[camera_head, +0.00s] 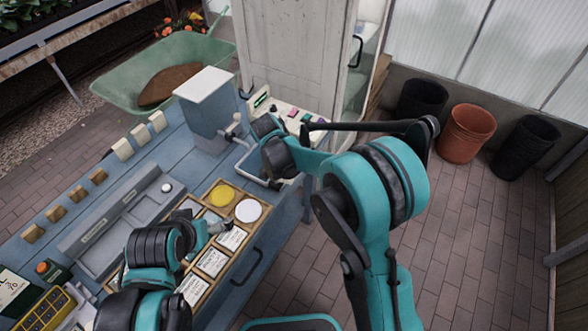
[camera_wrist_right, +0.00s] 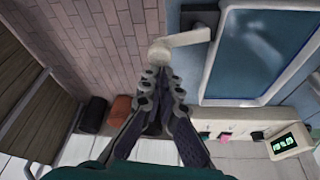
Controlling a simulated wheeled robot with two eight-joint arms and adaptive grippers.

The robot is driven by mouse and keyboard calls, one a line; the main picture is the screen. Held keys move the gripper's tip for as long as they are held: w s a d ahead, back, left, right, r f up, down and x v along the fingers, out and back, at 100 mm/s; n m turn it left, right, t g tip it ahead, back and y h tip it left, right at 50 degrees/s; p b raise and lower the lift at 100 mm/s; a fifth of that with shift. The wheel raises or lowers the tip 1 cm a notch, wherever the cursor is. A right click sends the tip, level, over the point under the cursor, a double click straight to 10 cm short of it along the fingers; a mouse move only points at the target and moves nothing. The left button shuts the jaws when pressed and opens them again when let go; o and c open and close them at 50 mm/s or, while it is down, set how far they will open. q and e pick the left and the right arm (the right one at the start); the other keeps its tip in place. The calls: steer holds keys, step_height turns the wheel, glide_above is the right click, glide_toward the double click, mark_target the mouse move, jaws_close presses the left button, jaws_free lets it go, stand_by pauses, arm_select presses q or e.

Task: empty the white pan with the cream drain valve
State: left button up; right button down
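In the right wrist view, the white pan (camera_wrist_right: 233,102) is a shallow rectangular tray with a pale rim and a blue, shiny inside. The cream drain valve (camera_wrist_right: 187,39) is at its left edge, a lever with a rounded end near my fingertips. My right gripper (camera_wrist_right: 162,80) points at that end with its fingertips close together; whether they touch it I cannot tell.
A blue workbench carries a board (camera_head: 213,262) with label cards, a yellow disc (camera_head: 222,195) and a white disc (camera_head: 248,210). A grey box (camera_head: 207,108) stands behind. A green wheelbarrow (camera_head: 128,82) is beyond. Pots, including a terracotta one (camera_head: 466,134), stand at right.

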steer(key=shift+w+a, duration=0.2)
steer(key=shift+a, duration=0.3)
steer(key=shift+d, duration=0.1)
step_height(320, 180, up, 10)
steer(key=p, duration=0.3)
steer(key=shift+d, duration=0.15)
steer(key=shift+w, duration=0.1)
stand_by(0.3)
